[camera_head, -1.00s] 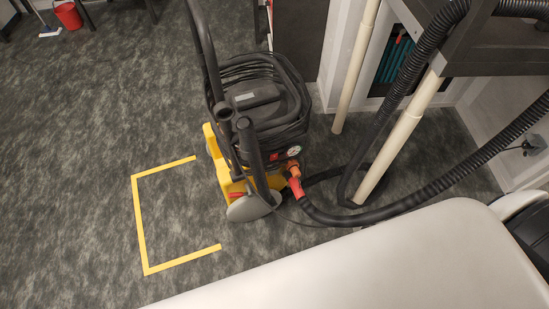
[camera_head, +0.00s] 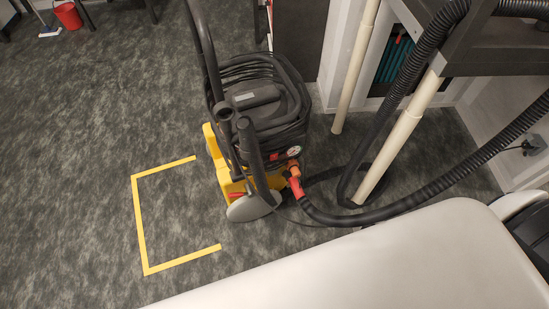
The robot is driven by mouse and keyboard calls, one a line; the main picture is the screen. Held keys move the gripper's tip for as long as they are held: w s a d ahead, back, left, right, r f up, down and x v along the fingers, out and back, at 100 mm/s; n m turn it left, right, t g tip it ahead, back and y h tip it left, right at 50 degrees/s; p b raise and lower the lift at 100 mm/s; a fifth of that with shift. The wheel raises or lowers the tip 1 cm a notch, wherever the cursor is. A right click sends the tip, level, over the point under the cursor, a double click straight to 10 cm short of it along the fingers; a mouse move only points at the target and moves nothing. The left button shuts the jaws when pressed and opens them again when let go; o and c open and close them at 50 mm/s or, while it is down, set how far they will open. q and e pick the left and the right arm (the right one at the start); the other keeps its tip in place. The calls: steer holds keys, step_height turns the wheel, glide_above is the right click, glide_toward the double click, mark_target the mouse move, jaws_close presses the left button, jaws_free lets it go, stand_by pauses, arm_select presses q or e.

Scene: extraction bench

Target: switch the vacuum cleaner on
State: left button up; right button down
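The vacuum cleaner (camera_head: 258,98) stands upright on the carpet in the middle of the head view. It has a black body wrapped in black hose or cable, a yellow base (camera_head: 228,183), a grey wheel and a tall black handle (camera_head: 203,45). A round white dial (camera_head: 294,151) and a small red part (camera_head: 276,157) sit low on its front. A black hose joins it at an orange-red connector (camera_head: 295,180). I cannot tell which part is the switch. Neither of my grippers is in view.
Yellow tape (camera_head: 140,220) marks an open-sided rectangle on bare floor left of the vacuum. The black hose (camera_head: 430,190) runs right, past cream bench legs (camera_head: 398,135). A pale rounded surface (camera_head: 400,260) fills the bottom right. A red bucket (camera_head: 68,16) stands far left.

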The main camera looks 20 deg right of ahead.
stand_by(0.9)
